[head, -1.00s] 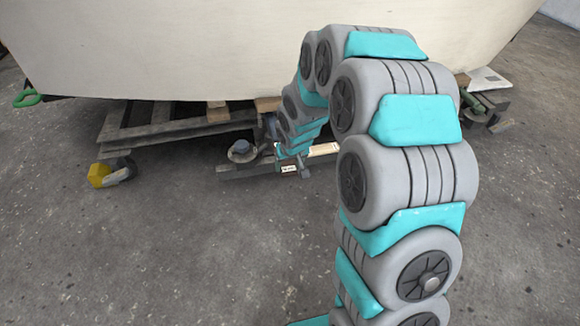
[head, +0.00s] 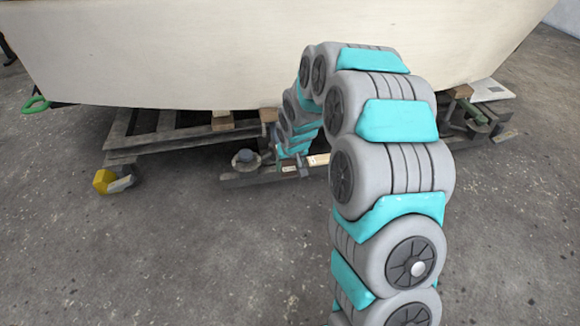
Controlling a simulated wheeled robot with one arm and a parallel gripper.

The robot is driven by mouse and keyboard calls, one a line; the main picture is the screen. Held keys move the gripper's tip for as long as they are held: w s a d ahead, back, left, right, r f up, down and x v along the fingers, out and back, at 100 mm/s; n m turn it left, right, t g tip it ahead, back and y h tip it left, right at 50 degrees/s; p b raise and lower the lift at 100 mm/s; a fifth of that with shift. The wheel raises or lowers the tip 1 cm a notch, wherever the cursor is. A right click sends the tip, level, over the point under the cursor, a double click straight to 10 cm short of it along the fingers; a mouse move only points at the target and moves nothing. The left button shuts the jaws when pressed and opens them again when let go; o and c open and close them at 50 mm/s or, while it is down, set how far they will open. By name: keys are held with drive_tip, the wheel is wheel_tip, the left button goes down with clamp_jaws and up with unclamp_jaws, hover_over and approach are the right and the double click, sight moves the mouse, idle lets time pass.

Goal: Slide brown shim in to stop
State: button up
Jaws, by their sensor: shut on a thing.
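My arm reaches forward and down to the cradle under the pale hull (head: 250,55). My gripper (head: 298,165) is small and far off, low beside the timber in front of the hull, partly hidden by my arm. It is shut on a small piece. A tan-brown wooden piece with a pale face, apparently the brown shim (head: 318,160), shows at the jaws, just right of them. Its far end and any contact with a stop are hidden or too small to tell.
A timber cradle (head: 160,140) with brown blocks (head: 222,121) stands under the hull at left. A yellow block (head: 103,181) lies at its left end. A round grey fitting (head: 246,158) sits left of my gripper. The concrete floor in front is clear.

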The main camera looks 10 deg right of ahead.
sight(276, 132)
drive_tip(key=shift+w+p, duration=1.9)
drive_tip(key=shift+w, duration=4.2)
drive_tip(key=shift+w+a+f, duration=0.1)
drive_tip(key=shift+w+f, duration=0.05)
drive_tip(key=shift+w, duration=2.7)
drive_tip(key=shift+w+f, duration=0.1)
drive_tip(key=shift+w, duration=0.95)
drive_tip(key=o, duration=1.6)
drive_tip(key=shift+c, duration=0.2)
